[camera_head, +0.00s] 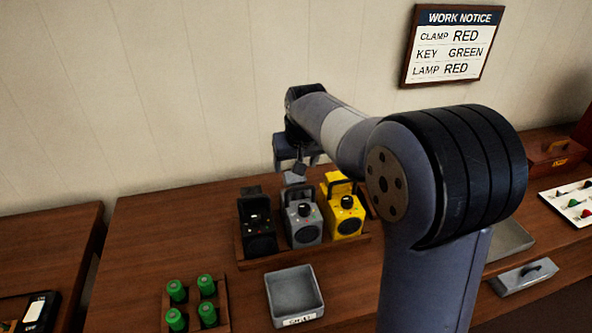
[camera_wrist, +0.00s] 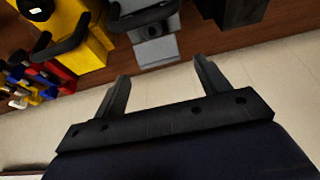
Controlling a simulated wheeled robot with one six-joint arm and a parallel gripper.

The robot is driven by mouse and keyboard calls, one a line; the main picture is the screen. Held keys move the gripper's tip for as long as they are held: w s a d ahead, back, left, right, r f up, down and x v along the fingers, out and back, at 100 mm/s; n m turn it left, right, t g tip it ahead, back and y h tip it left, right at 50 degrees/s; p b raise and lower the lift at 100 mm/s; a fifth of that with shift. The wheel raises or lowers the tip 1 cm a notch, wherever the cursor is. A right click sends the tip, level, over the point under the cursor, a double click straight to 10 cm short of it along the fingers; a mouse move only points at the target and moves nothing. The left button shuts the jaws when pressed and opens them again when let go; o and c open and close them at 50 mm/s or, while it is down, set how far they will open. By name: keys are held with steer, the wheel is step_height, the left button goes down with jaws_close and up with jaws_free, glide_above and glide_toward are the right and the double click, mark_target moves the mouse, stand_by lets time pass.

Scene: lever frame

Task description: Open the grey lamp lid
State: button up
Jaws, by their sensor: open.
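The grey lamp (camera_head: 303,222) stands upright between a black lamp (camera_head: 258,222) and a yellow lamp (camera_head: 342,212) in a wooden tray (camera_head: 300,254). A light grey flap, apparently its lid, shows at its top rear (camera_head: 293,179). In the wrist view the grey lamp (camera_wrist: 150,22) is at the top centre, with the pale grey flap (camera_wrist: 157,52) at its near end. My gripper (camera_head: 300,165) is open and empty above the rear of the grey lamp. In the wrist view its fingers (camera_wrist: 161,82) point toward the flap, apart from it.
A grey bin (camera_head: 294,293) and a rack of green cylinders (camera_head: 192,303) stand in front of the tray. The wall notice (camera_head: 453,46) reads clamp red, key green, lamp red. A white board with coloured pieces (camera_head: 572,200) lies at the right. My arm hides part of the table.

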mark_target(294, 178)
steer(key=shift+x, duration=2.4)
steer(key=c, duration=1)
